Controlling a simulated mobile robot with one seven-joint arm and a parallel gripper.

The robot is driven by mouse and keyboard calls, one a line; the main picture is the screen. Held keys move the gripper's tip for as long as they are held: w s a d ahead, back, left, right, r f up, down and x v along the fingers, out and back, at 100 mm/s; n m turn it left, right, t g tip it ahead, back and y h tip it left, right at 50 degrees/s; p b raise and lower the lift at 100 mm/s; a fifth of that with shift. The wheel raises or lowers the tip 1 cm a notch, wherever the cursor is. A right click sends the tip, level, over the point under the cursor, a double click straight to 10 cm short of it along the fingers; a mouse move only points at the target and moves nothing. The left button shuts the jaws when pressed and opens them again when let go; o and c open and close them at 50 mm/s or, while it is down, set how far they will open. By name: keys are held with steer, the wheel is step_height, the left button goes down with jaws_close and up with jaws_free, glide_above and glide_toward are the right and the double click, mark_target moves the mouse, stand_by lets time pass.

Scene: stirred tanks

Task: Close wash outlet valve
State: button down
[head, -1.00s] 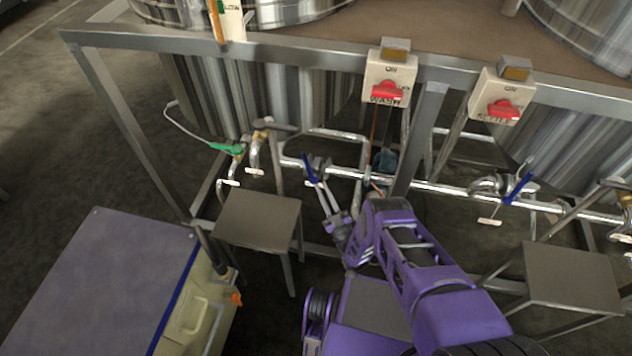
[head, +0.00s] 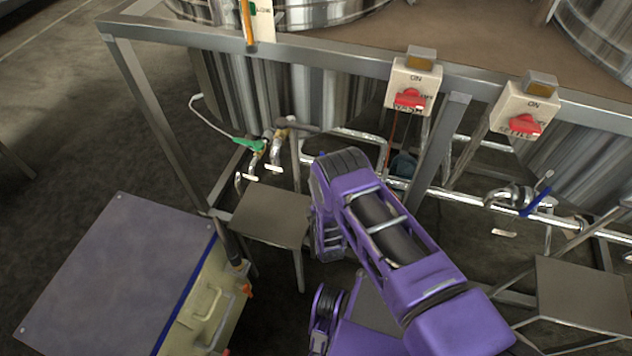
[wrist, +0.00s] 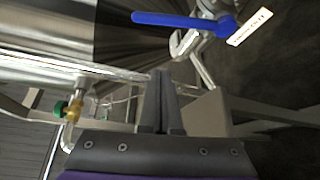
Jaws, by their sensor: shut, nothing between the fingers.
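A blue-handled valve (wrist: 185,21) is at the top of the wrist view, its lever lying roughly across the picture, with a tag (wrist: 250,27) beside it. The tag's words cannot be read, so I cannot confirm which valve it is. My gripper (wrist: 160,76) is shut and empty below the lever in the wrist picture, apart from it. In the head view my purple arm hides the gripper and the pipe under the red WASH switch (head: 410,98). Another blue lever (head: 537,201) shows on the pipe at the right.
A green-handled valve (head: 248,145) with a hose is at the left; a green handle (wrist: 61,108) also shows in the wrist view. Small stands (head: 270,214) and (head: 583,290) flank my arm. The tank frame's rail (head: 330,53) crosses above. A box (head: 115,275) stands front left.

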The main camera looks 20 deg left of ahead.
steer(key=w+b, duration=0.1)
steer(key=w, duration=0.6)
steer(key=shift+w+a+b, duration=0.35)
steer(key=shift+w, duration=0.05)
